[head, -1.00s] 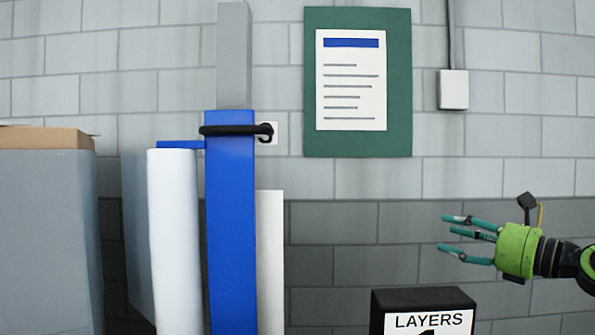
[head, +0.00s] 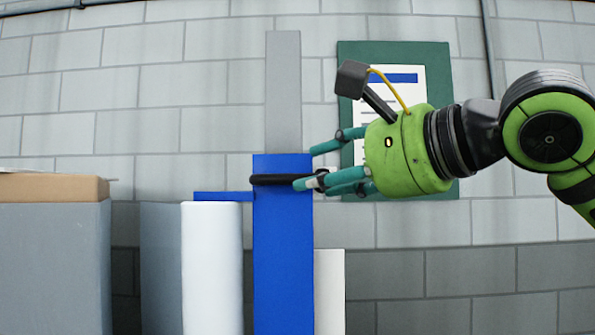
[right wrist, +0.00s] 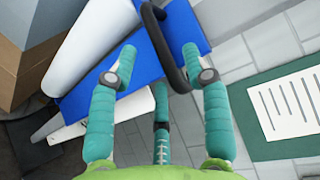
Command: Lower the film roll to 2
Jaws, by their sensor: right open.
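The film roll (head: 212,270) is a white upright cylinder beside a blue carriage (head: 283,245) on a grey mast (head: 283,90). A blue arm at its top joins it to the carriage. A black bar handle (head: 272,180) sits across the carriage's upper part. My right gripper (head: 308,170) is open, its teal fingertips at the handle's right end. In the right wrist view the handle (right wrist: 162,45) runs between the spread fingers (right wrist: 162,62); contact is unclear. The roll (right wrist: 95,45) shows there too. My left gripper is out of view.
A grey block with a cardboard box (head: 55,187) on top stands at the left. A white panel (head: 330,290) stands right of the carriage. A green board with a sheet (head: 445,60) hangs on the brick wall behind my right gripper. The lower right is clear.

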